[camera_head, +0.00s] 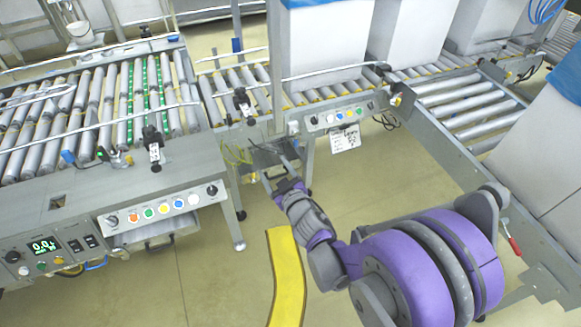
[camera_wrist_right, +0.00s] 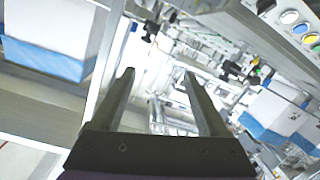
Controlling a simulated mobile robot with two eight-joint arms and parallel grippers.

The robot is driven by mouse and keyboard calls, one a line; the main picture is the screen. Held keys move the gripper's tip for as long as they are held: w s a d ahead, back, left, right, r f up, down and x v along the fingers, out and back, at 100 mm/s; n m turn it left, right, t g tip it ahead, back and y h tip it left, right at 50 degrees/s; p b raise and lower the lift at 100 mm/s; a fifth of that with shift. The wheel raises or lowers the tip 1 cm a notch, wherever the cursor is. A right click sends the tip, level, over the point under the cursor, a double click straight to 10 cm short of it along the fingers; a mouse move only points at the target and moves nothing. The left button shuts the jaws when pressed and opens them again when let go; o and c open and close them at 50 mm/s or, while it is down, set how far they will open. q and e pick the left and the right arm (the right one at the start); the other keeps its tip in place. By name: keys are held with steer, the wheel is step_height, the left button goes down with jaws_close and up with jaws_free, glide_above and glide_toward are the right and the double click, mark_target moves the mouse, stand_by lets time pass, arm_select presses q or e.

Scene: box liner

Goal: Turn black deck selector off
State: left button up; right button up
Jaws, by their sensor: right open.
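My right gripper (camera_head: 273,168) is open and empty, in the gap between the left conveyor and the back conveyor; its spread fingers also show in the right wrist view (camera_wrist_right: 158,76). On the left button panel (camera_head: 160,208), a black knob (camera_head: 212,190) sits at the right end and another black knob (camera_head: 112,220) at the left end. The back button panel (camera_head: 340,116) also has small dark knobs at its ends. I cannot tell which is the deck selector, or its setting. The gripper is apart from both panels. My left gripper is not in view.
A control box with a lit display (camera_head: 44,246) is at the lower left. White boxes with blue liners (camera_head: 325,45) stand on the back rollers. A paper tag (camera_head: 345,138) hangs below the back panel. A yellow floor strip (camera_head: 285,275) lies on open floor.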

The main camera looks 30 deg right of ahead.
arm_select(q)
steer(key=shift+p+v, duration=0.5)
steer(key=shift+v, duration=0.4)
arm_select(e)
steer(key=s+r, duration=0.1)
steer(key=s+d+r+m+g+h, duration=0.1)
steer(key=shift+s, duration=0.3)
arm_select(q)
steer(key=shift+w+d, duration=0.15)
arm_select(e)
steer(key=s+a+f+m+g+y, duration=0.15)
steer(key=s+a+g, duration=0.25)
steer(key=s, duration=0.4)
steer(key=s+a+f+g+y, duration=0.1)
steer(key=s+a+f+g, duration=0.15)
steer(key=s, duration=0.55)
steer(key=s+a+f+g+y, duration=0.15)
steer(key=s+a+g, duration=0.25)
steer(key=s, duration=0.5)
arm_select(q)
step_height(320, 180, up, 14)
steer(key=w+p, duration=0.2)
steer(key=p, duration=1.1)
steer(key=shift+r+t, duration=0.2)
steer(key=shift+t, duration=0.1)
arm_select(e)
steer(key=w+r+h, duration=0.1)
steer(key=w+r, duration=0.2)
steer(key=r, duration=1.1)
steer(key=shift+t, duration=0.35)
